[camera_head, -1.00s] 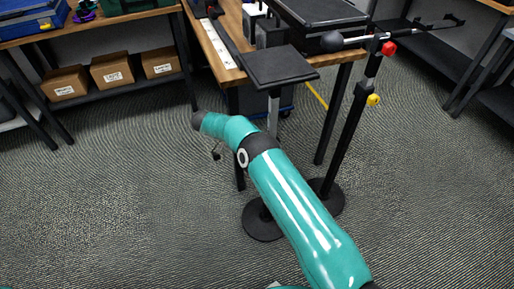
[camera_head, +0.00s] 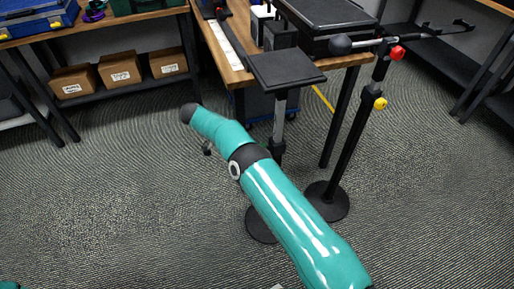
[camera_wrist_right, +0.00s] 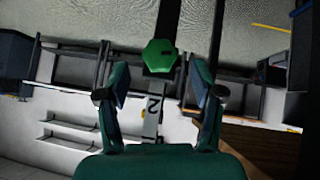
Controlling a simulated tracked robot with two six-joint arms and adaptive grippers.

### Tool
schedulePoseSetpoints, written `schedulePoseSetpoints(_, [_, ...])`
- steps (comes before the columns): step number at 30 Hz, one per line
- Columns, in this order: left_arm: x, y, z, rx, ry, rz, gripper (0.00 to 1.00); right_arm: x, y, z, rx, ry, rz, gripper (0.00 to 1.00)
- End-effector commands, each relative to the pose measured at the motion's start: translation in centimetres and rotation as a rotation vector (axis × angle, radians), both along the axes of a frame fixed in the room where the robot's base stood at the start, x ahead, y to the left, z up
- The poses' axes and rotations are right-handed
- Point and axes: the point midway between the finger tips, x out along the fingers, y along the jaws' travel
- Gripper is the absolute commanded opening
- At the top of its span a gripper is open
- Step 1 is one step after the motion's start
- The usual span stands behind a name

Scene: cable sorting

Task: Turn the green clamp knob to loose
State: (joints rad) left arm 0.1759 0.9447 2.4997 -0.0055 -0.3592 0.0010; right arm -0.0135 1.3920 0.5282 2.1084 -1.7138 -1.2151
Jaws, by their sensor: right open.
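The green clamp knob (camera_wrist_right: 159,55) shows in the right wrist view as a faceted green cap in front of a dark upright post (camera_wrist_right: 168,20). My right gripper (camera_wrist_right: 160,80) is open, with one finger on each side of the knob in the picture. Gaps show between the knob and both fingers, and nothing is held. In the head view my teal right arm reaches from the lower right to the middle. I cannot make out the green knob there. My left gripper is not in view.
A stand with a black square platform (camera_head: 286,68) is beyond my arm, beside a wooden table (camera_head: 229,66). A black pole stand carries a red knob (camera_head: 397,53) and a yellow knob (camera_head: 380,103). Cardboard boxes (camera_head: 120,70) sit on a shelf. Floor at left is clear.

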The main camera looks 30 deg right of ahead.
Motion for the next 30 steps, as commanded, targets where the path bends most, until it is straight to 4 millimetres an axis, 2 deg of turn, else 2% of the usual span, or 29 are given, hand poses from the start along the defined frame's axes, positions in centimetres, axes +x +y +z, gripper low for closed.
schedulePoseSetpoints(8, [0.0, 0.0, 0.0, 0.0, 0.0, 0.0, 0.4, 0.4, 1.0, 1.0, 0.001, 0.002, -0.001, 0.67])
schedulePoseSetpoints(24, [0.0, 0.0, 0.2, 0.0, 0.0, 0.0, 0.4, 0.3, 0.9, 1.3, 0.001, 0.002, -0.004, 0.67])
schedulePoseSetpoints(26, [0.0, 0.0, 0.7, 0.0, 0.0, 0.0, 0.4, 0.3, 0.5, 1.8, 0.001, 0.0, -0.011, 0.67])
schedulePoseSetpoints(29, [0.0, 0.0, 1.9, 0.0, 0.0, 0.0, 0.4, 0.3, -0.8, 4.0, 0.001, -0.018, -0.034, 0.67])
schedulePoseSetpoints(30, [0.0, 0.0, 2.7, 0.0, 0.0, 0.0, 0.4, 0.1, -1.7, 5.3, 0.002, -0.02, -0.047, 0.67])
